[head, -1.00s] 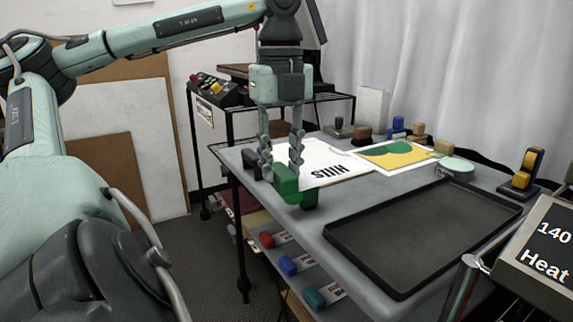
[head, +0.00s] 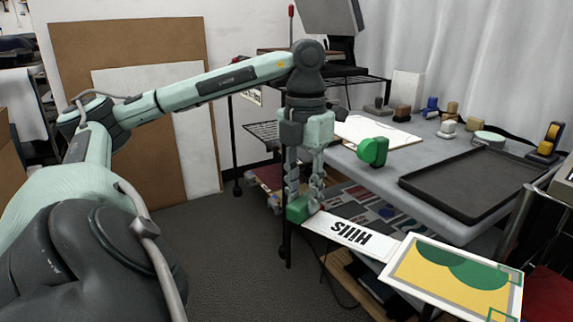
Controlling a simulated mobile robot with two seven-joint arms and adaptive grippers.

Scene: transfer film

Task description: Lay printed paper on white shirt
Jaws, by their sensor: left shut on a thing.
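The printed paper (head: 445,271) has a yellow and green print and black lettering on a white strip (head: 350,237). It is in the air, off the near side of the table, and stretches from my left gripper (head: 304,205) to the lower right. My left gripper points down and is shut on the paper's left end. A green piece at its fingertips partly hides that end. The paper's lower right corner is close to the picture's bottom edge. I cannot make out the white shirt. My right gripper is not in view.
The grey table (head: 400,163) holds a black tray (head: 475,185), a white sheet (head: 370,132), a tape dispenser (head: 548,140) and several small blocks. A red surface (head: 548,293) shows at lower right. Boards lean on the wall at left.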

